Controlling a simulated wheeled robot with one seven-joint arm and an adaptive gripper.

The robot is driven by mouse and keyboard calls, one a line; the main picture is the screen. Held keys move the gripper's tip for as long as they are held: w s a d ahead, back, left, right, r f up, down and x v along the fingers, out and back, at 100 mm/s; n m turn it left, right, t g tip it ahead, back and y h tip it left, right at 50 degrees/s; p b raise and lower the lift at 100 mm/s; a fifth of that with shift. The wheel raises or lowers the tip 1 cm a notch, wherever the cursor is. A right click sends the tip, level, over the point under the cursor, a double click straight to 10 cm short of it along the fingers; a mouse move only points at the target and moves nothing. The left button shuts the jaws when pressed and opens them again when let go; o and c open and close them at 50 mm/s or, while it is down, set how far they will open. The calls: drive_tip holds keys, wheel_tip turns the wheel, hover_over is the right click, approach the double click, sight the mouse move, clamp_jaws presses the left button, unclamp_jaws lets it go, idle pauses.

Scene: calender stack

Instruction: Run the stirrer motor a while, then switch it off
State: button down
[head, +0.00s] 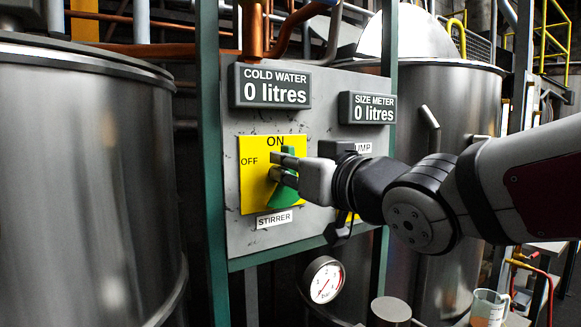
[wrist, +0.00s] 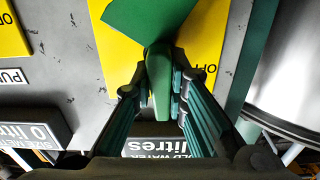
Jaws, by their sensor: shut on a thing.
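The stirrer switch has a yellow plate (head: 255,182) on the grey panel, with ON at its top and OFF at its left. Its green handle (head: 283,193) stands near upright, its upper end towards ON. My gripper (head: 280,168) reaches in from the right and covers part of the handle. In the wrist view, which is upside down, the green handle (wrist: 159,92) lies between my two fingers, and my gripper (wrist: 161,76) is shut on it. The STIRRER label (head: 274,219) is below the plate. The ON word is hidden in the wrist view.
The COLD WATER meter (head: 271,87) and the SIZE METER (head: 367,108) both read 0 litres. A pump switch beside the stirrer is mostly hidden behind my arm. Steel tanks stand left (head: 80,190) and right (head: 455,115). A pressure gauge (head: 325,281) hangs below the panel.

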drive_tip(key=shift+d+f, duration=0.1)
drive_tip(key=shift+f, duration=0.1)
drive_tip(key=c, duration=1.5)
unclamp_jaws()
drive_tip(key=shift+r, duration=0.1)
drive_tip(key=shift+c, duration=0.2)
drive_tip(key=v, duration=1.2)
drive_tip(key=shift+w, duration=0.1)
idle(4.3)
